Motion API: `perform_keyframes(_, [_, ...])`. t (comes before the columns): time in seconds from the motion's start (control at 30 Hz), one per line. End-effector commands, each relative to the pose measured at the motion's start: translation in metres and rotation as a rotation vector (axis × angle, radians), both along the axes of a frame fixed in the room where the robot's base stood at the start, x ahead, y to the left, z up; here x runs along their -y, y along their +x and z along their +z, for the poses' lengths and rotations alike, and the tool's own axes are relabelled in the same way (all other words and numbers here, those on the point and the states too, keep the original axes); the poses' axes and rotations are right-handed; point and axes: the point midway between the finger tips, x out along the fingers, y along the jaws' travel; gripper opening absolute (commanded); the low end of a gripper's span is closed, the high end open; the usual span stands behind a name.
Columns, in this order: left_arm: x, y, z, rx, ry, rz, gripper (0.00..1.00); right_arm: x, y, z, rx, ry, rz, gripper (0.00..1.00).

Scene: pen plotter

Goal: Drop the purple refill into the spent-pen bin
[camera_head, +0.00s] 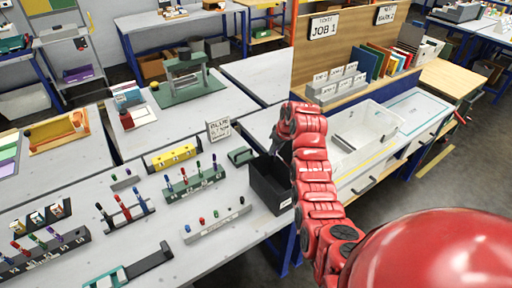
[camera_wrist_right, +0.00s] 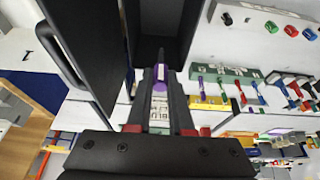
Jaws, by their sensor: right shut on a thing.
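The spent-pen bin is a black open-topped box (camera_head: 266,187) at the right end of the long grey workbench. My right gripper (camera_head: 279,146) is over the bin in the head view, largely hidden by its own red arm. In the right wrist view the gripper (camera_wrist_right: 160,92) is shut on the purple refill (camera_wrist_right: 159,76), a slim stick with a purple part and a dark tip. The refill's tip points toward the dark inside of the bin (camera_wrist_right: 180,22), which shows just beyond the fingertips. My left gripper is out of view.
A rail with small coloured caps (camera_head: 217,221) lies on the bench left of the bin, with a pen rack (camera_head: 194,183) behind it. A "BLUE" sign (camera_head: 218,130) stands behind. A clear tray (camera_head: 366,137) is on the right bench.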

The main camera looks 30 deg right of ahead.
Motion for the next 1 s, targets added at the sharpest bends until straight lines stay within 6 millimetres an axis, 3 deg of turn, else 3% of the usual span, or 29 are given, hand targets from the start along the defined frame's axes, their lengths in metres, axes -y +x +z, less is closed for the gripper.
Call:
perform_keyframes(0.4, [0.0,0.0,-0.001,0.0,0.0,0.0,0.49,0.003,-0.003,-0.001,0.0,0.001,0.001,0.0])
perform_keyframes(0.63, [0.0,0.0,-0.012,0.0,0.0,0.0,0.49,0.004,-0.003,-0.004,0.0,-0.001,0.001,0.0])
perform_keyframes(1.0, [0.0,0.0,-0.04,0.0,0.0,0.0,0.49,0.002,-0.004,-0.048,-0.002,0.002,0.003,0.0])
